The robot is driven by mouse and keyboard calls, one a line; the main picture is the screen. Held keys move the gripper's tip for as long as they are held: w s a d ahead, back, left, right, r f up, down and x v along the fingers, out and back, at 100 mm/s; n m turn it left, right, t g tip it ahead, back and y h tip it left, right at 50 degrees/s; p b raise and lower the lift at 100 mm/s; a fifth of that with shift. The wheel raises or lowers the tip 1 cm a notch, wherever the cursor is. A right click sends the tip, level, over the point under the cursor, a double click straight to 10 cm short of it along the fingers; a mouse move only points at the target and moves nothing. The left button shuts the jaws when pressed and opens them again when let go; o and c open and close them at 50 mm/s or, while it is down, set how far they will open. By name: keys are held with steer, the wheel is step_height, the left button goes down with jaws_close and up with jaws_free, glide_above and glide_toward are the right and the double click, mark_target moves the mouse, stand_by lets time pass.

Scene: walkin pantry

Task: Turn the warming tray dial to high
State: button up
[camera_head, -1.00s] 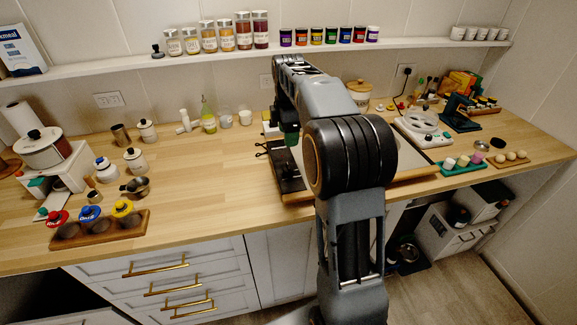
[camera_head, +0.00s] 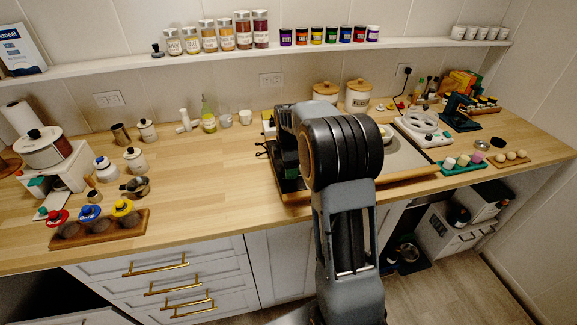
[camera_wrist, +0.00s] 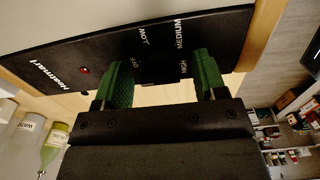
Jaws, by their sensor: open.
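The warming tray's black panel (camera_wrist: 75,55) spans the top of the wrist view, with the words OFF, LOW, MEDIUM and HIGH and a small red light. A dark dial (camera_wrist: 165,72) sits among these words; its pointer direction is hard to tell. My gripper (camera_wrist: 164,80) is open, with one green finger on each side of the dial. I cannot tell whether the fingers touch it. In the head view, the warming tray (camera_head: 404,158) lies on the counter, largely hidden behind my arm, and the dial is hidden.
A white appliance (camera_head: 418,128) and a green tray of small cups (camera_head: 462,163) stand right of the warming tray. Two lidded canisters (camera_head: 358,95) stand behind it. The counter to its left (camera_head: 205,175) is mostly clear. In the wrist view, bottles (camera_wrist: 52,140) show at lower left.

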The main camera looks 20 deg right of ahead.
steer(key=c, duration=0.9)
steer(key=shift+c, duration=0.2)
